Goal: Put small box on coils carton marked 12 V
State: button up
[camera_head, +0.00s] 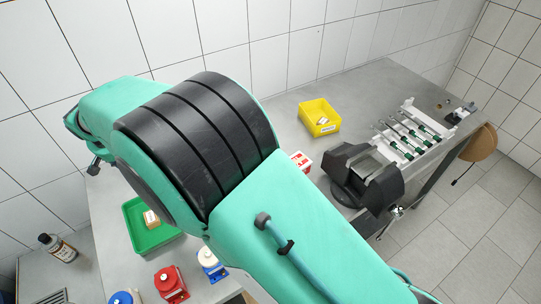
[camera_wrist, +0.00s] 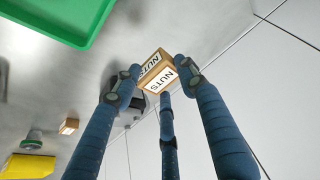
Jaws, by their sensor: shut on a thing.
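My gripper (camera_wrist: 158,78) has blue fingers in the wrist view and is shut on a small brown box (camera_wrist: 156,72) with white labels reading NUTS. The box is held at the fingertips, tilted in the picture. My gripper and this box are hidden behind my arm in the head view. I cannot make out a carton marked 12 V in either view. A red and white carton (camera_head: 301,160) shows partly beside my arm in the head view; its print is too small to read. A small brown box (camera_wrist: 69,126) lies on the grey surface in the wrist view, its marking unreadable.
A green tray (camera_head: 136,208) holds a small box. A yellow bin (camera_head: 319,117), a black vise (camera_head: 366,180) and a rack of rods (camera_head: 420,130) stand on the grey bench. Red (camera_head: 170,284) and blue-white (camera_head: 211,265) items stand near the front. White tiled walls border the bench.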

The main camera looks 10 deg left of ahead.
jog(key=w+d+r+m+h, duration=0.1)
jog(key=w+d+m, duration=0.2)
jog(key=d, duration=0.7)
jog(key=w+d+r+m+h, duration=0.1)
jog(key=w+d+m, duration=0.15)
jog(key=d, duration=0.65)
jog(key=w+d+r+m+h, duration=0.1)
jog(key=w+d+m, duration=0.2)
jog(key=d, duration=0.7)
jog(key=s+d+m+h, duration=0.1)
jog(key=d+m, duration=0.3)
jog(key=d, duration=1.1)
jog(key=s+d+f+m+h, duration=0.1)
jog(key=s+d+m, duration=0.3)
jog(key=d, duration=1.2)
jog(key=shift+d+m+g+h+p, duration=0.15)
jog(key=shift+m+g+h+p, duration=0.15)
jog(key=shift+m+h+p, duration=0.2)
jog(key=shift+w, duration=0.1)
jog(key=w+a+p, duration=0.1)
jog(key=w+a, duration=0.1)
jog(key=w, duration=0.2)
jog(key=w+a+f+p, duration=0.1)
jog(key=w+a, duration=0.1)
jog(key=w, duration=0.3)
jog(key=w+a+p, duration=0.2)
jog(key=w, duration=0.3)
jog(key=shift+w+a+f, duration=0.2)
jog(key=shift+w+f, duration=0.05)
jog(key=shift+f, duration=0.05)
